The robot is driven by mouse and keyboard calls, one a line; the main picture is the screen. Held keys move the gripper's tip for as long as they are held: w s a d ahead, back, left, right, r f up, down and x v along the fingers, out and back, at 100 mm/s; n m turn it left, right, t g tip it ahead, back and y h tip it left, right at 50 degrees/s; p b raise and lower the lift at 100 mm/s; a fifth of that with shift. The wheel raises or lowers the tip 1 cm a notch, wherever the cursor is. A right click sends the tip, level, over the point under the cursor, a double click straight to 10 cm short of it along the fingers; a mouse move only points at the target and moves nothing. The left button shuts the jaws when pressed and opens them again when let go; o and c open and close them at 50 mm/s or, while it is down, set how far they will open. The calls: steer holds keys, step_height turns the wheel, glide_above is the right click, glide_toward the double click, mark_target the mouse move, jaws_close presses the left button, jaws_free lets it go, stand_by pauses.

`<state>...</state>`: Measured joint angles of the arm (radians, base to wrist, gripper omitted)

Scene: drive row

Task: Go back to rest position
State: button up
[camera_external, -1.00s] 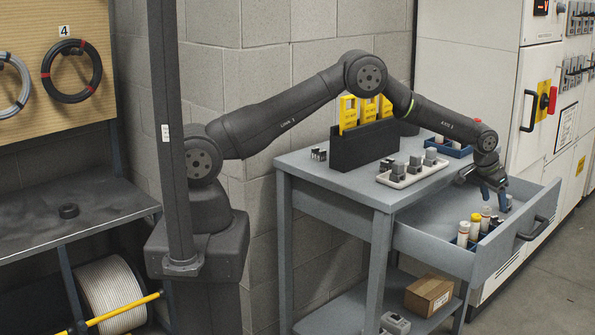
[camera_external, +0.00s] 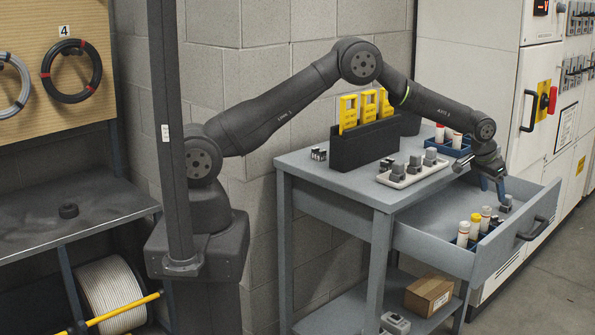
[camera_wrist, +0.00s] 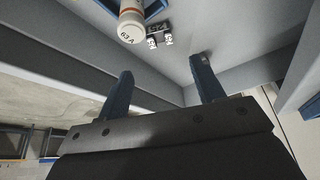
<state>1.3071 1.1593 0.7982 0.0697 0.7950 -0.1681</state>
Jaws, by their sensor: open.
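My gripper (camera_external: 498,196) hangs over the right part of the open drawer (camera_external: 478,262) of the grey cart. Its two blue fingers are apart with nothing between them in the wrist view (camera_wrist: 160,85).
Several cylindrical fuses (camera_external: 475,226) stand in the drawer's front. On the cart top are a black holder with yellow pieces (camera_external: 362,145), a white tray of grey parts (camera_external: 412,176) and a blue bin (camera_external: 452,149). A tall cabinet (camera_external: 470,80) stands behind.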

mark_target(495, 222)
steer(key=x, duration=1.1)
steer(key=shift+f, duration=0.1)
